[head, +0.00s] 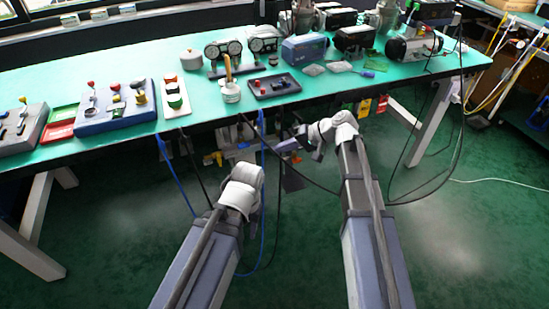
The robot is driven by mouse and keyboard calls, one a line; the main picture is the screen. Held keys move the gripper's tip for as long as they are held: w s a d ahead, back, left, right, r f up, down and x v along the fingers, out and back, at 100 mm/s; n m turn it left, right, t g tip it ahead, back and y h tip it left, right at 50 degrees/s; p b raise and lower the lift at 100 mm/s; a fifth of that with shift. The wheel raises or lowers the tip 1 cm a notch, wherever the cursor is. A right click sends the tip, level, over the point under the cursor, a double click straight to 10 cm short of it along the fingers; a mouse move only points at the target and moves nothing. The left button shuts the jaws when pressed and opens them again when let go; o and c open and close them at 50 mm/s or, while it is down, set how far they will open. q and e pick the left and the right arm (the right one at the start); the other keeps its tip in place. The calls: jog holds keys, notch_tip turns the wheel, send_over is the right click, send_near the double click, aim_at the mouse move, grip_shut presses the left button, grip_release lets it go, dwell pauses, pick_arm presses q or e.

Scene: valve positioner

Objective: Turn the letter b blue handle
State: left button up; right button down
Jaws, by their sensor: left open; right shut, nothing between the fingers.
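No letter b is readable in the head view, so I cannot tell which handle carries it. A small blue object (368,73) lies at the right part of the bench; I cannot tell whether it is a handle. The blue-grey panel (92,124) on the left carries red, black and yellow knobs. My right gripper (291,146) is shut and empty, also below the edge, apart from the panels.
The green bench top (140,63) spans the view. A dark tray (273,86), gauges (223,50), a blue-grey box (304,48) and a motor (412,46) stand on it. Blue and black cables hang in front. The floor (470,220) at right is mostly clear.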

jog(key=s+d+r+m+t+y+b, duration=0.1)
jog(key=d+r+m+t+y+b, duration=0.15)
jog(key=d+t+y+b, duration=0.3)
pick_arm(q)
notch_tip(320, 180, down, 10)
jog(key=b, duration=0.1)
jog(key=shift+r+b, duration=0.25)
jog(key=shift+b, duration=0.05)
pick_arm(e)
send_near(261, 135)
jog(key=shift+m+h, duration=0.35)
jog(key=shift+h, duration=0.1)
jog(key=x, duration=0.5)
jog(key=shift+w+a+f, duration=0.1)
jog(key=shift+w, duration=0.3)
pick_arm(q)
jog(key=shift+r, duration=0.15)
